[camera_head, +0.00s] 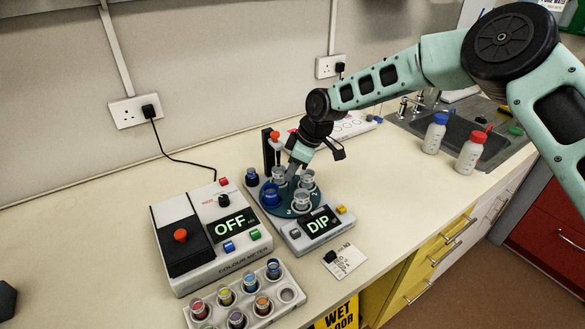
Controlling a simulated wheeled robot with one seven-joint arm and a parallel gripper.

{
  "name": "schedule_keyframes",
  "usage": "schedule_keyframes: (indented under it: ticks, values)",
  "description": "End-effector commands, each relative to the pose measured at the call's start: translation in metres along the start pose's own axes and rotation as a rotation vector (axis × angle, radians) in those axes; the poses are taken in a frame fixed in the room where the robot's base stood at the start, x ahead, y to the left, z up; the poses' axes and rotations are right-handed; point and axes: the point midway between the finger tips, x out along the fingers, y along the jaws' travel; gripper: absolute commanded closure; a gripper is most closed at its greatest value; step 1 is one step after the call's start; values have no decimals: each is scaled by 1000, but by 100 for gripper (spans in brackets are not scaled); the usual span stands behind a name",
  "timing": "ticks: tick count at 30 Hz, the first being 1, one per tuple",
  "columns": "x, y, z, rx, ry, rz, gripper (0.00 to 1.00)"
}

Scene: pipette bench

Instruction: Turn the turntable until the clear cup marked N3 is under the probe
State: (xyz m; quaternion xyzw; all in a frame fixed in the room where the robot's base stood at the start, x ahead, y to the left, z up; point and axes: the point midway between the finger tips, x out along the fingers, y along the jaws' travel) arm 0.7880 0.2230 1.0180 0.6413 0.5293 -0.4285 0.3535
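The round teal turntable (288,213) sits on a white base unit whose display reads DIP (319,222). It carries a blue cup (270,194) at its left and several clear cups, one at the front (302,201) and one at the right (307,180). A digit 3 shows on the disc by the front cup and a 2 by the right one. Markings on the cups are too small to read. A dark post with an orange top (275,135), apparently the probe stand, rises behind the disc; its tip is hidden. My gripper (293,170) reaches down over the disc's back; its finger gap is unclear.
A colour meter (215,262) showing OFF stands to the left, with a rack of coloured vials (286,296) in front. Two bottles (435,133) (471,152) stand by the sink.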

Motion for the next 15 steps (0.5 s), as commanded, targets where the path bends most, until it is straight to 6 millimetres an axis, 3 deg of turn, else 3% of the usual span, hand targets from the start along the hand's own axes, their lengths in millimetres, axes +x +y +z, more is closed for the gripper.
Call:
schedule_keyframes:
  ticks: [1, 2, 3, 15]
  values:
    - [0, 1, 0, 0, 0, 2, 62]
    - [0, 1, 0, 0, 0, 2, 54]
    - [0, 1, 0, 0, 0, 2, 52]
    - [-9, 1, 0, 0, 1, 2, 52]
